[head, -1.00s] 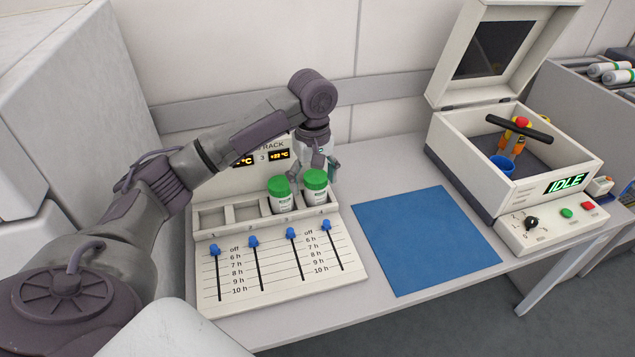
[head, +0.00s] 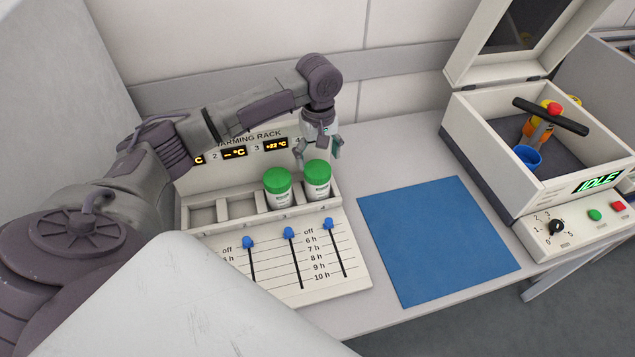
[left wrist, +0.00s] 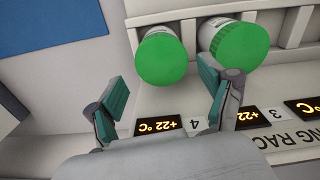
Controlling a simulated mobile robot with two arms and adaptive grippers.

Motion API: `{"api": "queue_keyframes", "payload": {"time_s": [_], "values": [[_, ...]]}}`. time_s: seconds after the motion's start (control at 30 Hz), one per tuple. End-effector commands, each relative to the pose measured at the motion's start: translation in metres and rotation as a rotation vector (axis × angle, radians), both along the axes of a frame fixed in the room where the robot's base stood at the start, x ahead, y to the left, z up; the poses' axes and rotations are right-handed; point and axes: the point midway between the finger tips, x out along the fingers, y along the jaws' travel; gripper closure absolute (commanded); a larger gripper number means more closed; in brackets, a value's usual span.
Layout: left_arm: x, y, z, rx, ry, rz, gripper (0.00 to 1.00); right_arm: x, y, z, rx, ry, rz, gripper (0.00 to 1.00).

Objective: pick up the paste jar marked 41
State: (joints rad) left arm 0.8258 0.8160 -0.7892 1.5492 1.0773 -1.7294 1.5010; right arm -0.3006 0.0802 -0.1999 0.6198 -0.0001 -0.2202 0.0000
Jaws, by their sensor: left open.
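Two white paste jars with green lids stand upright in the warming rack (head: 352,270). One jar (head: 317,181) is in slot 4, at the right end; the other jar (head: 277,189) is in slot 3. Their marks are too small to read, so I cannot tell which is 41. My left gripper (head: 319,151) is open and empty, just above and behind the slot 4 jar. In the left wrist view, the slot 4 jar (left wrist: 161,55) shows ahead between the open fingers (left wrist: 160,88), and the slot 3 jar (left wrist: 240,48) lies beyond the right finger. My right gripper is not in view.
A blue mat (head: 435,240) lies clear on the table right of the rack. An open-lidded machine (head: 500,135) reading IDLE stands at the right, with a blue cup (head: 527,156) inside. The wall is close behind the rack. The other two rack slots are empty.

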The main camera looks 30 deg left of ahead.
Motion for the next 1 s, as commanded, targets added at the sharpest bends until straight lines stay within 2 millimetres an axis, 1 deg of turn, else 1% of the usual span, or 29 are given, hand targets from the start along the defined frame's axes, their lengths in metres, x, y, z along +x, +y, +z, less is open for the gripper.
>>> {"api": "queue_keyframes", "payload": {"time_s": [0.03, 0.1, 0.27, 0.33, 0.5, 0.6, 0.7, 0.9, 0.97, 1.0], "values": [[0.000, 0.000, -0.008, 0.000, 0.002, 0.001, 0.19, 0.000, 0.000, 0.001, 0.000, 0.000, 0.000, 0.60], [0.000, 0.000, -0.016, 0.000, 0.002, 0.000, 0.19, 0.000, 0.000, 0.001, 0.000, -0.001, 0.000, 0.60], [0.000, 0.000, -0.025, 0.001, 0.001, 0.001, 0.19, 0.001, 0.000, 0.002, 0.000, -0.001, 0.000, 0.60], [-0.002, 0.000, -0.032, 0.000, 0.002, 0.001, 0.19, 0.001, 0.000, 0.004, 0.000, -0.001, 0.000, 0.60], [-0.005, 0.000, -0.059, 0.000, 0.002, 0.001, 0.19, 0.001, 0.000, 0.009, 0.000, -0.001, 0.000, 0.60], [-0.004, 0.000, -0.070, 0.001, 0.000, 0.001, 0.19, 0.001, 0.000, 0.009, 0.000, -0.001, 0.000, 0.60], [-0.004, 0.000, -0.075, 0.001, -0.002, 0.000, 0.19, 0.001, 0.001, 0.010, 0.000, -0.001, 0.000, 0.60], [-0.004, 0.000, -0.075, 0.000, -0.001, 0.000, 0.19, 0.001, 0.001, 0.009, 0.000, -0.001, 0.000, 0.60], [-0.004, 0.000, -0.075, 0.000, -0.001, 0.000, 0.29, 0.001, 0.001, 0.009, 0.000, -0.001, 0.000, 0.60], [-0.004, 0.000, -0.075, 0.000, -0.001, 0.000, 0.35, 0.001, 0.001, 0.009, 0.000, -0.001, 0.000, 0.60]]}}
